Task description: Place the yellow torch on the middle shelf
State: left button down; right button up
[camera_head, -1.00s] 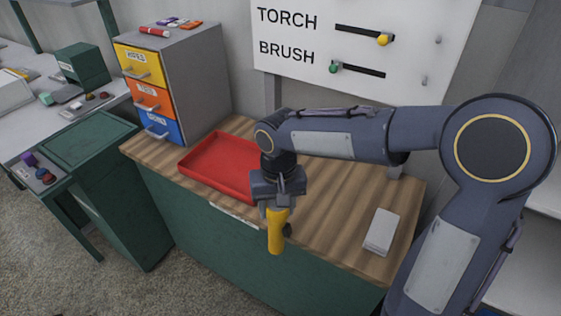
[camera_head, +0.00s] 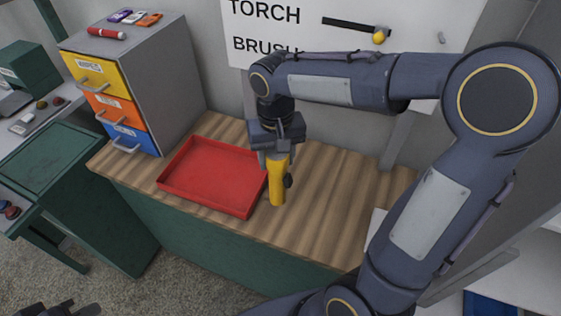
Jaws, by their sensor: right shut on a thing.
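My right gripper (camera_head: 278,150) is shut on the yellow torch (camera_head: 277,185). The torch hangs roughly upright below the jaws, over the wooden counter just right of the red tray; I cannot tell its exact height. A small dark knob shows on the torch's right side. Part of what looks like my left gripper (camera_head: 60,309) shows at the bottom left edge, cut off, so its jaws cannot be judged. A pale shelf (camera_head: 535,235) shows at the right edge, partly hidden by my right arm; I cannot tell which level it is.
The red tray (camera_head: 212,178) lies on the wooden counter (camera_head: 335,215). A drawer cabinet (camera_head: 165,75) stands at its left end. A white board (camera_head: 345,22) with labels is behind. A blue thing (camera_head: 490,304) is low at the right. The counter right of the torch is mostly clear.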

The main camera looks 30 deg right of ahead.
jog(key=shift+w+d+f, duration=0.35)
jog(key=shift+d+f, duration=0.05)
jog(key=shift+f, duration=0.2)
jog(key=shift+w+d+f, duration=0.35)
jog(key=shift+d+f, duration=0.05)
jog(key=shift+f, duration=0.2)
jog(key=shift+w+d+f+p, duration=0.1)
jog(key=shift+f+p, duration=0.05)
jog(key=shift+f, duration=0.8)
jog(key=shift+w+d+f+p, duration=0.1)
jog(key=shift+f+p, duration=0.05)
jog(key=shift+f, duration=0.8)
jog(key=shift+f, duration=0.15)
jog(key=o, duration=1.4)
jog(key=shift+c, duration=0.2)
